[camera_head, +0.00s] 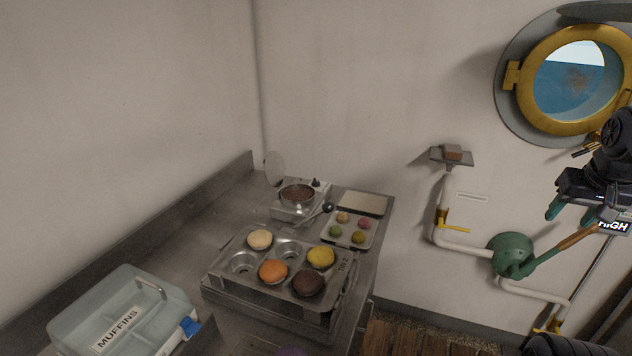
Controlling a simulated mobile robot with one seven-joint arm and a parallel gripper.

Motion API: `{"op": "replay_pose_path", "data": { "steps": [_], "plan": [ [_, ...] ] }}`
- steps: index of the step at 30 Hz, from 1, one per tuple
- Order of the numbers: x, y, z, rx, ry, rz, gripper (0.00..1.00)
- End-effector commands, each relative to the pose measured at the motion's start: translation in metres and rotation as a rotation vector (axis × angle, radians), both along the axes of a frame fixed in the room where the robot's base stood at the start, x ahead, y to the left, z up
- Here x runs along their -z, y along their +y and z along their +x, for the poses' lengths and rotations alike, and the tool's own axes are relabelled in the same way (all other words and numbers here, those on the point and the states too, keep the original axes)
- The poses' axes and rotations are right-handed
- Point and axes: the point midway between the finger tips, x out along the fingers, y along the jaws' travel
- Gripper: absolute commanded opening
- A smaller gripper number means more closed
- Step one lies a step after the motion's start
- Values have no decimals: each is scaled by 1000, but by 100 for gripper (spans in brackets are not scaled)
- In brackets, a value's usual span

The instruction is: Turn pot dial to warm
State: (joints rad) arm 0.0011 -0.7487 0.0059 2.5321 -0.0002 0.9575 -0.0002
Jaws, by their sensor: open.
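A small metal pot (297,194) with brown contents stands on a silver base (296,212) at the back of the metal counter. Its round lid (274,168) is tilted up at the left. A small black knob (316,183) shows at the pot's back right. A lever with a black ball end (327,208) sticks out at the front right of the base. I cannot read any dial marks or tell the dial's setting. My gripper (571,214) is at the right edge, open and empty, with teal fingertips, well apart from the pot.
A muffin tin (242,262) with several muffins stands before the pot. A tray of small round pastries (347,239) is right of it. A lidded muffin box (120,312) is front left. A green pump (510,255) with pipes and a wooden handle (570,243) is near my gripper.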

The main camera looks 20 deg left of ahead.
Motion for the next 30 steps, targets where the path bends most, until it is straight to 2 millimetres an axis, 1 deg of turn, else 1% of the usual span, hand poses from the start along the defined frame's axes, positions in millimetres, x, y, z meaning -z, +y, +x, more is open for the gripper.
{"op": "replay_pose_path", "data": {
  "steps": [2, 5, 8, 9, 14, 15, 20, 23, 27, 29, 30],
  "plan": [
    [-4, 3, 9, -10, 2, -9, 52],
    [-13, 12, 28, -36, 7, -28, 52],
    [-23, 26, 55, -68, 11, -54, 52],
    [-27, 32, 66, -82, 11, -64, 52],
    [-38, 62, 110, -141, 13, -100, 52],
    [-40, 71, 121, -157, 12, -108, 52],
    [-45, 109, 163, -220, 10, -135, 52],
    [-46, 137, 188, -261, 8, -146, 52],
    [-43, 179, 221, -320, 4, -158, 52],
    [-40, 198, 234, -346, 2, -161, 52],
    [-38, 212, 243, -363, 1, -163, 52]
  ]
}}
